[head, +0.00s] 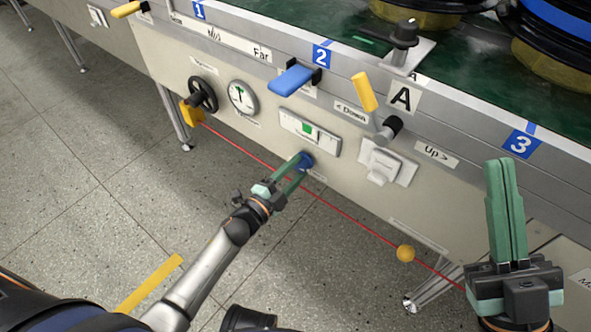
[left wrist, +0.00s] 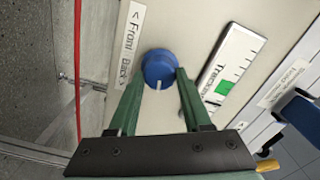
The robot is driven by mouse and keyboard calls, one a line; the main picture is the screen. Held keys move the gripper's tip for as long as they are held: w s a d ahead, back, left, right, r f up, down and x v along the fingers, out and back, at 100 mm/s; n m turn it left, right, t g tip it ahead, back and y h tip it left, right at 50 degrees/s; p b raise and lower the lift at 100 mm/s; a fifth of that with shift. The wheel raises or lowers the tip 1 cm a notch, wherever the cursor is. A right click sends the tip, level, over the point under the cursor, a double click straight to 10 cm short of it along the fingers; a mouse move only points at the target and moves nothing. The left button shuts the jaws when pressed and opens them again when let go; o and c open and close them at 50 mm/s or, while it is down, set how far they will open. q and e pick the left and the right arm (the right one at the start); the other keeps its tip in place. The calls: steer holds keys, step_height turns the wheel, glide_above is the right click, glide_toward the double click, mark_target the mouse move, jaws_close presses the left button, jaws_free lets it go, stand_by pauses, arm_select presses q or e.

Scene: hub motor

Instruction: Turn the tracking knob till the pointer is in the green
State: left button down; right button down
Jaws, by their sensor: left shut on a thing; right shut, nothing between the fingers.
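The blue tracking knob (head: 306,160) sits on the front panel below the tracking gauge (head: 328,146). The left wrist view shows the knob (left wrist: 158,66) with a pale line on its face, near a "Front Back" label. My left gripper (head: 299,167) has its green fingers on either side of the knob, shut on it. The gauge has a green patch (head: 307,128), also in the left wrist view (left wrist: 224,87). My right gripper (head: 498,166) is shut and empty, fingers upward, at the right.
A black handwheel (head: 203,94) and a round dial (head: 242,97) are left of the gauge. A blue lever (head: 292,79), a yellow-handled crank (head: 364,93) and a white switch (head: 380,172) are nearby. A red cord (head: 345,214) with a yellow ball (head: 405,253) runs along the panel.

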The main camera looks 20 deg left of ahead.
arm_select(q)
steer(key=shift+c, duration=1.7)
jaws_free()
steer(key=shift+s, duration=0.15)
steer(key=p+v, duration=0.3)
steer(key=v, duration=0.9)
steer(key=shift+s, duration=0.15)
steer(key=shift+a, duration=0.1)
